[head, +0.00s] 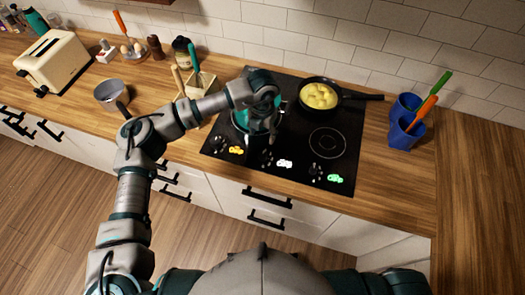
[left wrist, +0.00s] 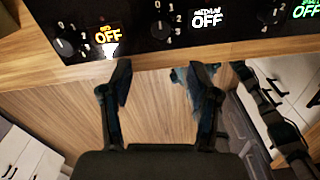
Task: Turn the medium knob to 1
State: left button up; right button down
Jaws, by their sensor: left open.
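The black cooktop (head: 345,120) has three knobs along its front edge. The medium knob (head: 268,158) is the middle one, beside a white display (head: 285,163). In the left wrist view the medium knob (left wrist: 160,30) is at the top, and its display (left wrist: 207,18) reads "MEDIUM OFF". My left gripper (head: 262,138) hangs over the front middle of the cooktop, close to this knob. In the left wrist view its fingers (left wrist: 165,92) are spread with nothing between them, and the knob lies beyond the fingertips. My right gripper is not in view.
The orange-lit knob (left wrist: 62,47) and green-lit knob (left wrist: 270,14) flank it; the orange display reads OFF. A pan (head: 305,107) holds yellow food. Blue utensil cups (head: 402,135) stand at right.

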aim_at(263, 154)
pick_arm(q)
notch_tip(263, 154, down, 13)
jog(key=shift+w+f+p, duration=0.1)
jog(key=shift+p, duration=0.65)
jog(key=shift+c, duration=0.3)
jog(key=shift+d, duration=0.1)
jog(key=c, duration=1.1)
